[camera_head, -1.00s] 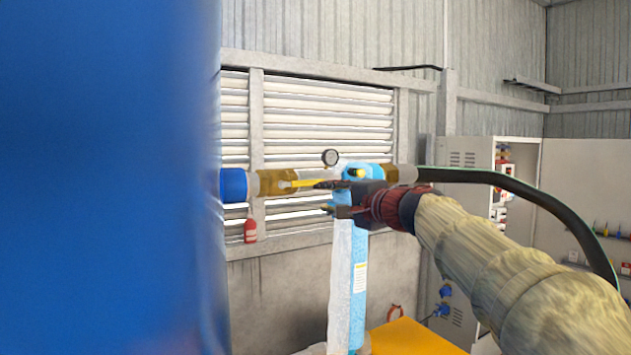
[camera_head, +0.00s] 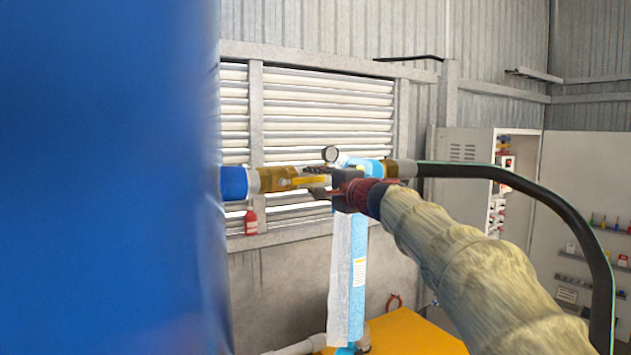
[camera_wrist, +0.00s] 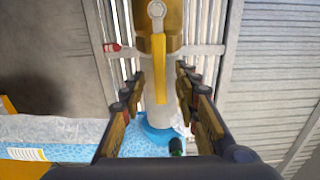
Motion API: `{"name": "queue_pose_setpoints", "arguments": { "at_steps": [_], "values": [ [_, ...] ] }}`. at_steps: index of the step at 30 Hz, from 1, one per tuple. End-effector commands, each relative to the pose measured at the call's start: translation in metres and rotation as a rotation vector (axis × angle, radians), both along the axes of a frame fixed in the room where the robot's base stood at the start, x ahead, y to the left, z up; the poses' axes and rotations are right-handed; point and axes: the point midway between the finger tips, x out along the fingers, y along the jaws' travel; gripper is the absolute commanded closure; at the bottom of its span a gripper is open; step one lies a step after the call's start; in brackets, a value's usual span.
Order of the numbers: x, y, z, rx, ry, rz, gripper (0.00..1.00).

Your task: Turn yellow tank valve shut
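The yellow valve handle (camera_head: 309,181) extends right from the brass valve body (camera_head: 275,179) on the pipe by the blue tank (camera_head: 110,180). In the wrist view the handle (camera_wrist: 159,70) runs from its bolt along the pipe, in line with it. My gripper (camera_head: 318,180) is at the handle's free end. In the wrist view my gripper (camera_wrist: 160,76) is open, one finger on each side of the handle's free end, with visible gaps on both sides. In the head view the fingers partly hide the handle's end.
A pressure gauge (camera_head: 330,154) stands just above my gripper. A light-blue filter column (camera_head: 358,262) is below and behind it. A black hose (camera_head: 520,182) runs right from the pipe. A red tag (camera_head: 251,221) hangs under the valve. A yellow-topped surface (camera_head: 415,335) lies below.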

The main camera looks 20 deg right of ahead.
Motion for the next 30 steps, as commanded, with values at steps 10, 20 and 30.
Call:
{"name": "queue_pose_setpoints", "arguments": {
  "at_steps": [10, 20, 30],
  "values": [
    [-0.0003, -0.0001, -0.0002, 0.0, 0.0, 0.0, 0.83],
    [-0.0003, -0.0001, -0.0003, 0.0, 0.0, 0.0, 1.0],
    [-0.0002, -0.0001, -0.0007, 0.0, 0.001, 0.0, 1.0]
  ]
}}
